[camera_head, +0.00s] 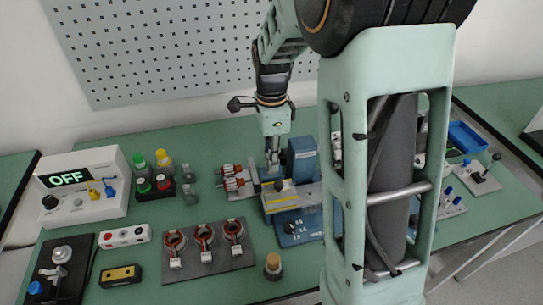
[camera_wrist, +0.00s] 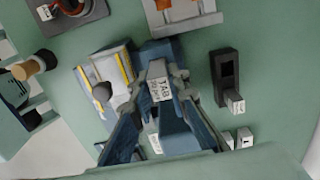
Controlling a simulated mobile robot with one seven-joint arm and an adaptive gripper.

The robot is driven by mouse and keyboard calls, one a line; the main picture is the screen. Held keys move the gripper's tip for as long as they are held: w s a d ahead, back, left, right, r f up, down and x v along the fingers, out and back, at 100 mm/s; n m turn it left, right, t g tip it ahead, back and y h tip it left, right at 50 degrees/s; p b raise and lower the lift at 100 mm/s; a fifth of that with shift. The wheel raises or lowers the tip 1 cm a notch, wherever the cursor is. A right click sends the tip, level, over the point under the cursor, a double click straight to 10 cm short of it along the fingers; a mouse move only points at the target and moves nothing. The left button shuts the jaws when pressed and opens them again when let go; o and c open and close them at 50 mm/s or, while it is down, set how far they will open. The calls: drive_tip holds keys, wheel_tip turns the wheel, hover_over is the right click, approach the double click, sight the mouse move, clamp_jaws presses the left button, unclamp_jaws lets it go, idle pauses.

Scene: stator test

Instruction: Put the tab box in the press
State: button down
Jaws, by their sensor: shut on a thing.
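My gripper (camera_wrist: 163,97) is shut on the tab box (camera_wrist: 160,88), a small pale box with "TAB" printed on its top, in the wrist view. In the head view my gripper (camera_head: 273,165) points down just left of a blue upright block (camera_head: 303,153), which seems to be part of the press. In the wrist view blue press body (camera_wrist: 175,132) shows below and around the box. I cannot tell whether the box touches it. The tab box is not clearly visible in the head view.
A grey-and-blue fixture with yellow stripes (camera_head: 285,194) stands close by. Several copper-wound stators lie on a dark plate (camera_head: 206,257) at the front. A dark holder (camera_wrist: 224,72) stands right in the wrist view. A control box reading OFF (camera_head: 83,185) is far left. My arm hides the right-middle table.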

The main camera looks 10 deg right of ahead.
drive_tip(key=shift+f, duration=0.35)
drive_tip(key=shift+f, duration=0.15)
drive_tip(key=shift+f+b, duration=0.6)
drive_tip(key=shift+f, duration=0.1)
drive_tip(key=c, duration=1.8)
unclamp_jaws()
drive_tip(key=shift+o, duration=0.2)
wheel_tip(320, 180, up, 12)
drive_tip(key=shift+r, duration=0.1)
